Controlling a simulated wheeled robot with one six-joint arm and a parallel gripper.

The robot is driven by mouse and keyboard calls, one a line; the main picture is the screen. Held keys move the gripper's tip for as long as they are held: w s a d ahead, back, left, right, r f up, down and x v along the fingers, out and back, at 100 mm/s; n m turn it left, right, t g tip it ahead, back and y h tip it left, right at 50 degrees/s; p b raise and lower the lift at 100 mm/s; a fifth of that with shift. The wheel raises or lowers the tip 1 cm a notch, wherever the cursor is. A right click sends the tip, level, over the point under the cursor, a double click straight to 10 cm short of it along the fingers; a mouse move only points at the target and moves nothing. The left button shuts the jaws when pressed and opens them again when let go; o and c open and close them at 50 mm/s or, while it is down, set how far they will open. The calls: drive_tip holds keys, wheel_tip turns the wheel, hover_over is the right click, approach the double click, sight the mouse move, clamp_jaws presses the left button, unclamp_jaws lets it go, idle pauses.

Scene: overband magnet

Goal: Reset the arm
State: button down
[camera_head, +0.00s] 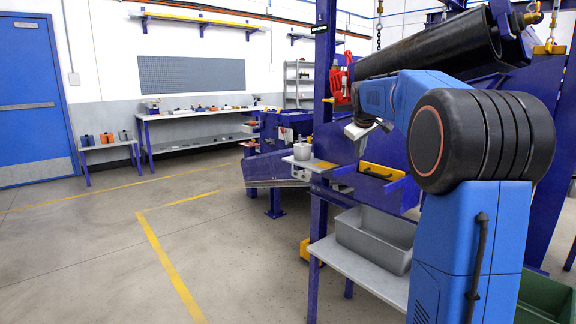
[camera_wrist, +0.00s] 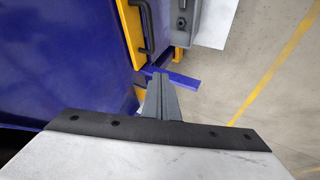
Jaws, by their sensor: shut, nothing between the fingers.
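My gripper (camera_wrist: 160,82) is shut and empty in the wrist view, its grey fingers together in front of the wide wrist plate. In the head view my gripper (camera_head: 358,130) is small and partly hidden, at the end of my folded blue arm. It is in front of the blue magnet machine (camera_head: 397,194). A yellow panel with a dark handle (camera_head: 382,171) is below and to the right of it, and it also shows in the wrist view (camera_wrist: 133,30).
A grey bin (camera_head: 372,238) stands on a low shelf (camera_head: 345,268) under the machine. A grey pot (camera_head: 302,151) is on a ledge to the left. The floor at left, with yellow lines (camera_head: 168,262), is clear.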

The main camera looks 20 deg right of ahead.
drive_tip(key=s+a+f+m+y, duration=0.1)
drive_tip(key=s+a+f, duration=0.2)
drive_tip(key=s+a, duration=0.75)
drive_tip(key=s+a+f+y, duration=0.1)
drive_tip(key=s+a+f, duration=0.3)
drive_tip(key=s+a, duration=0.7)
drive_tip(key=s+a+f+m+y, duration=0.1)
drive_tip(key=s+a+f, duration=0.3)
drive_tip(key=s+f, duration=0.4)
drive_tip(key=s+a+f+g+y, duration=0.1)
drive_tip(key=s+a+f, duration=0.3)
drive_tip(key=s, duration=1.2)
wheel_tip(320, 180, down, 4)
drive_tip(key=shift+a+f+m, duration=0.1)
drive_tip(key=shift+a+m, duration=0.15)
drive_tip(key=shift+m, duration=0.15)
